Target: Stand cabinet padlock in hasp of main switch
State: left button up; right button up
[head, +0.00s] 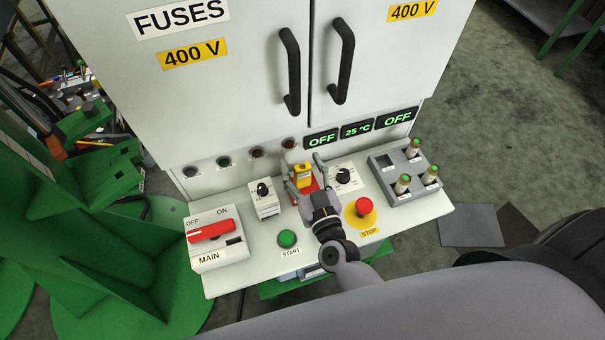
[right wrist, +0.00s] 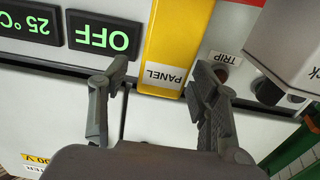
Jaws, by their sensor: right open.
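A yellow block (head: 303,176) stands on a red base (head: 306,190) at the middle of the cabinet's shelf. In the right wrist view the yellow block (right wrist: 180,45) bears the word PANEL; a shackle cannot be made out. My right gripper (head: 304,172) is above the shelf with its fingers spread around this block. In the right wrist view my gripper (right wrist: 163,76) is open, its tips near the block's label end, with a gap at the left finger. The main switch (head: 208,255) is at the shelf's left end. Its red handle (head: 211,230) lies across below OFF and ON. A dark slot (head: 234,241) shows beside it.
A grey fuse tray (head: 405,196) stands at the right. The cabinet front with door handles (head: 291,72) rises behind the shelf (head: 250,270).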

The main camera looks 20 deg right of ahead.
jog(key=shift+c, duration=0.3)
grip_shut()
dwell(0.4)
jog(key=shift+r, duration=0.1)
